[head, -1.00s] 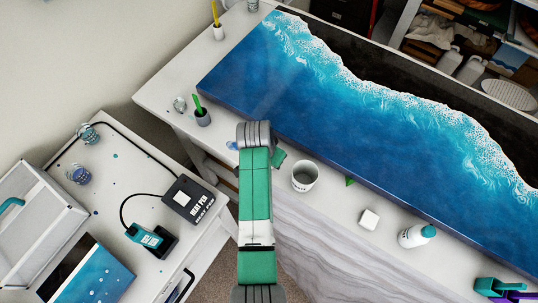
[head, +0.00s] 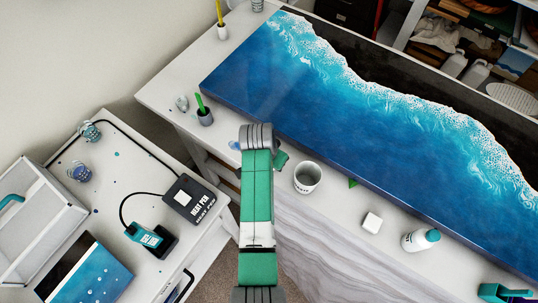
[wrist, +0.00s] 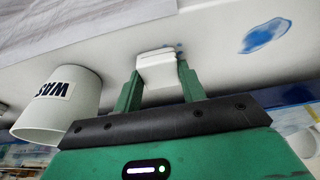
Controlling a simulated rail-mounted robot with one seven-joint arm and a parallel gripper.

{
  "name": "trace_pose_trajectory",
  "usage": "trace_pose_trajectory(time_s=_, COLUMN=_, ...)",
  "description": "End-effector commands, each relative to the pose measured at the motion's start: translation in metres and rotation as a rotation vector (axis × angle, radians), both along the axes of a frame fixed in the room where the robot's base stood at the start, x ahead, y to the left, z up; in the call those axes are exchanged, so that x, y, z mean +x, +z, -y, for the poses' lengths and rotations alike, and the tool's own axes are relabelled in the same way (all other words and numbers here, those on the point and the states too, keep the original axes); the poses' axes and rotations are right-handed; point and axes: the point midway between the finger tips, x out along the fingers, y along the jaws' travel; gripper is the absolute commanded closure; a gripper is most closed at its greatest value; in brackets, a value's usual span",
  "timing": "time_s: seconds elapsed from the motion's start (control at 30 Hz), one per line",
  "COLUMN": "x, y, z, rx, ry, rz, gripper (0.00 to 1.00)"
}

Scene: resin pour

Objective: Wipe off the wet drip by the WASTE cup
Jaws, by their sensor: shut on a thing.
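The WASTE cup (head: 307,178) stands upright near the worktable's front edge, and is at the left in the wrist view (wrist: 60,108). My gripper (wrist: 160,70) is shut on a white folded wipe (wrist: 156,66), at or very near the white tabletop beside the cup. Small blue specks (wrist: 179,47) show at the wipe's edge. A larger blue wet spot (wrist: 265,36) lies apart from the wipe, on the side away from the cup. It shows in the head view (head: 235,145) just left of my arm, which hides the wipe and most of my gripper there.
A blue resin panel with white foam (head: 350,120) fills the table behind the cup. A grey pot with a green stick (head: 205,116) stands to the left. A side table holds a heat pen box (head: 188,198).

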Motion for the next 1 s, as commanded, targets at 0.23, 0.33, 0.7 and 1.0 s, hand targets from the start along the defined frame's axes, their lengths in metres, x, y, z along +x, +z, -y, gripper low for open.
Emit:
trace_pose_trajectory(time_s=0.23, x=-0.001, y=0.033, z=0.001, rx=0.0, ry=-0.001, rz=-0.001, gripper=0.81)
trace_pose_trajectory(time_s=0.33, x=-0.001, y=0.042, z=0.001, rx=0.0, ry=-0.001, rz=-0.001, gripper=0.81)
trace_pose_trajectory(time_s=0.7, x=-0.001, y=0.076, z=0.002, rx=0.0, ry=-0.002, rz=0.0, gripper=0.81)
trace_pose_trajectory(time_s=1.0, x=-0.001, y=0.081, z=0.002, rx=0.0, ry=-0.003, rz=-0.001, gripper=0.81)
